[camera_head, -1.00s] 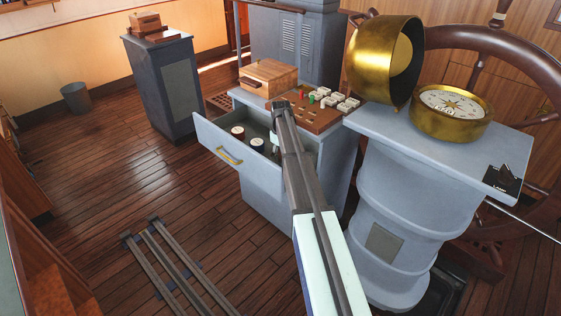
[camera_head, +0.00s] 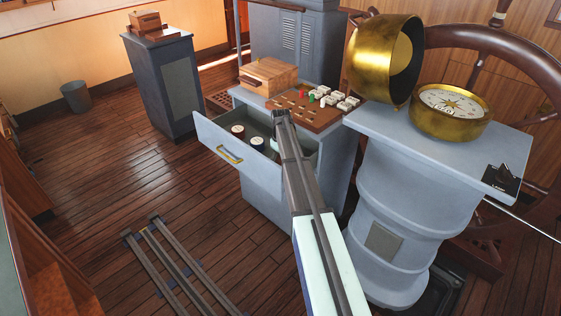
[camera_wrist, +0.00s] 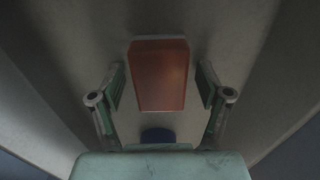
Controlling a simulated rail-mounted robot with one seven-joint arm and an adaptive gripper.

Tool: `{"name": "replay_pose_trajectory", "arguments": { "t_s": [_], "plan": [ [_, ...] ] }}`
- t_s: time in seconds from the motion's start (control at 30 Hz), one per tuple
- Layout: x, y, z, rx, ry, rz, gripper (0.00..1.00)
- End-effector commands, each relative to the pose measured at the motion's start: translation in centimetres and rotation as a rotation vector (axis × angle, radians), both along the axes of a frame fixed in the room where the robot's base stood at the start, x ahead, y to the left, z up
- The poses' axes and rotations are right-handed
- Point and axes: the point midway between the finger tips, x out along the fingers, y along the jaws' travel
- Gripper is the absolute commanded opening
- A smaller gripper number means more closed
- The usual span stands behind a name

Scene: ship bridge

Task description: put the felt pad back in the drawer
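The grey drawer (camera_head: 219,146) is open below the cabinet top. Two round white-topped items (camera_head: 238,130) (camera_head: 257,142) lie inside it. In the head view my arm covers the drawer's right part and hides my gripper. In the wrist view my gripper (camera_wrist: 161,82) is open, with a finger on each side of an orange-brown rectangular block (camera_wrist: 160,76) that has a pale far edge. Narrow gaps show between the block and both fingers. A dark blue rounded thing (camera_wrist: 157,134) shows nearer the palm. I cannot tell for sure which thing is the felt pad.
On the cabinet top are a wooden box (camera_head: 269,76) and a brown board (camera_head: 304,109) with small coloured pieces. The blue-grey pedestal (camera_head: 405,180) with a brass compass (camera_head: 449,111) stands close to my arm's right. Pale walls flank my gripper in the wrist view.

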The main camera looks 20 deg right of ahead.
Motion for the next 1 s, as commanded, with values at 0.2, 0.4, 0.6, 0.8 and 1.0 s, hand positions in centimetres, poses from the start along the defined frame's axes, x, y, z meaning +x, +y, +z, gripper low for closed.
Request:
{"name": "replay_pose_trajectory", "arguments": {
  "t_s": [0.2, 0.4, 0.6, 0.8, 1.0],
  "plan": [
    [0.0, 0.0, 0.5, 0.0, -0.001, 0.0, 0.76],
    [0.0, 0.0, 2.8, -0.001, -0.003, 0.0, 0.76],
    [0.1, 0.0, 6.7, -0.001, -0.003, 0.0, 0.76],
    [0.1, 0.0, 10.2, 0.0, -0.002, 0.0, 0.76],
    [0.1, 0.0, 12.0, -0.001, -0.001, 0.0, 0.76]
  ]
}}
